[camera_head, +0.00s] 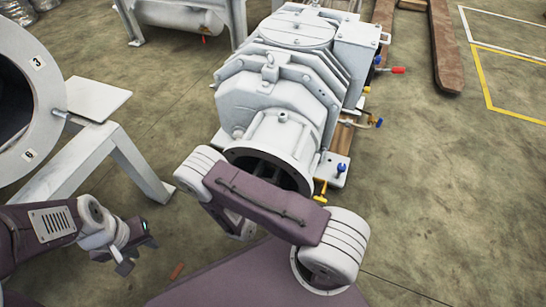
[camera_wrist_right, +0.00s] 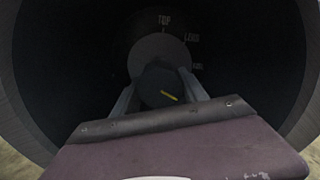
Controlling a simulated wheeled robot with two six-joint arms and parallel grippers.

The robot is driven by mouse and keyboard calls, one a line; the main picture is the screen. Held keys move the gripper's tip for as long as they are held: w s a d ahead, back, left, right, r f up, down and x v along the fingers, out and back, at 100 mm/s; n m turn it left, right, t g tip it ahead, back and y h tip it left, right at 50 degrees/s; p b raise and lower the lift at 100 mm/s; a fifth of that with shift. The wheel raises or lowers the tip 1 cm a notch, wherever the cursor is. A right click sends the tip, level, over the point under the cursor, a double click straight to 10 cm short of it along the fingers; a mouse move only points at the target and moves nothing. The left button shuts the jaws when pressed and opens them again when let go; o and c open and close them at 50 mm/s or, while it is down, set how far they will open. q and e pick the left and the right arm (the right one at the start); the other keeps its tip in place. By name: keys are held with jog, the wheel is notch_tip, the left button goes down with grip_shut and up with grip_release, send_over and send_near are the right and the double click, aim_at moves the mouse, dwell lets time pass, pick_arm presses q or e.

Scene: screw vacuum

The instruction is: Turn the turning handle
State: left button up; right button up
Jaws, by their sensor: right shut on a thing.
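The turning handle (camera_wrist_right: 155,80) is a dark round knob with a short yellow mark, seen in the right wrist view. It sits in front of a grey disc inside a dark round opening. My right gripper (camera_wrist_right: 162,92) has one finger on each side of the knob and is shut on it. The yellow mark slants down to the right. In the head view my right arm covers part of the pump's round opening (camera_head: 270,165), and the right gripper is hidden. My left gripper (camera_head: 137,253) is open and empty at the lower left, away from the pump.
The large white pump (camera_head: 285,100) stands behind my right arm. A white drum-like machine (camera_head: 50,85) on angled legs is at the left. Small blue, yellow and red handles are at the pump's right side.

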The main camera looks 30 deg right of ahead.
jog(key=n+p, duration=0.1)
jog(key=n, duration=0.1)
jog(key=n+p, duration=0.2)
jog(key=shift+r+n, duration=0.2)
jog(key=shift+n, duration=0.1)
jog(key=n+p, duration=0.1)
jog(key=n, duration=0.1)
jog(key=shift+n+p, duration=0.35)
jog(key=shift+n, duration=0.05)
jog(key=n+p, duration=0.1)
jog(key=n, duration=0.1)
jog(key=shift+s+d+n, duration=0.1)
jog(key=shift+n, duration=0.2)
jog(key=n, duration=0.2)
jog(key=shift+n+p, duration=0.3)
jog(key=shift+n, duration=0.1)
jog(key=n, duration=0.3)
jog(key=shift+n+p, duration=0.3)
jog(key=n, duration=0.6)
jog(key=shift+n, duration=0.4)
